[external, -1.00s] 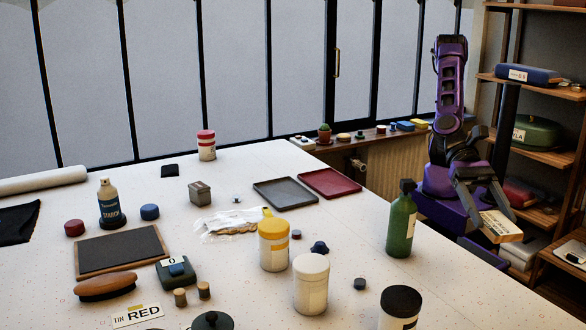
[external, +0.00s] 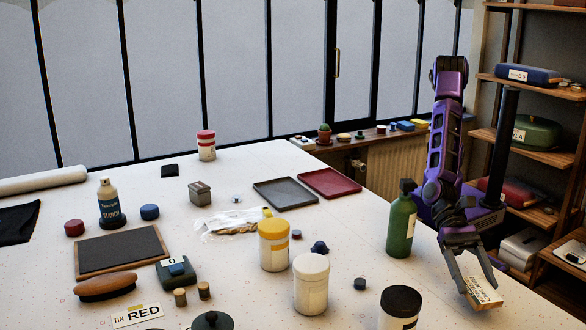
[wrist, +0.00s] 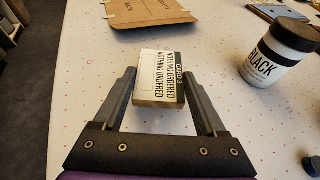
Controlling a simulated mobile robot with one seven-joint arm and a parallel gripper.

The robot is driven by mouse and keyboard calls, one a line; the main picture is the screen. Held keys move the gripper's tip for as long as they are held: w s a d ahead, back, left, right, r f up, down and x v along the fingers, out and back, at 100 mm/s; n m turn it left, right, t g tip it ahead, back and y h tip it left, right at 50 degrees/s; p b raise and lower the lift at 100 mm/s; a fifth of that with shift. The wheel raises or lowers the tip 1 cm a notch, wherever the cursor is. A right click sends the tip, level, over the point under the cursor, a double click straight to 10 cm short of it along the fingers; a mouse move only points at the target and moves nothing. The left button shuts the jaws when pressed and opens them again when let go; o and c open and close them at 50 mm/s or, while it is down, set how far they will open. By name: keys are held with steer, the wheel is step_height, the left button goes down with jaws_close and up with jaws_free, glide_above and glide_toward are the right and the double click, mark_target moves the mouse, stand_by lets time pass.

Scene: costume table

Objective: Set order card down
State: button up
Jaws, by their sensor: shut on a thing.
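The order card (external: 485,291) is a small block-like piece with a pale printed face and brown sides. In the wrist view, the order card (wrist: 160,78) reads "CARD 3" and "NOTHING ORDERED". My gripper (external: 480,287) is shut on it at the right part of the white table (external: 345,205). The two fingers of my gripper (wrist: 158,76) lie along its left and right sides. I cannot tell whether its underside touches the table.
A black-lidded jar labelled BLACK (wrist: 278,52) stands right of the card in the wrist view. A brown cardboard piece (wrist: 145,12) lies beyond the card. A green bottle (external: 401,225) stands left of my arm. The surface immediately around the card is clear.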

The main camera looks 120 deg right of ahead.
mark_target(472, 290)
steer(key=shift+f, duration=1.45)
steer(key=shift+f+b, duration=0.25)
steer(key=shift+b, duration=0.2)
steer(key=o, duration=1.3)
steer(key=shift+r, duration=0.1)
steer(key=shift+r, duration=0.1)
steer(key=shift+r+p, duration=0.2)
steer(key=shift+p, duration=0.25)
steer(key=v, duration=1.2)
steer(key=shift+p, duration=0.3)
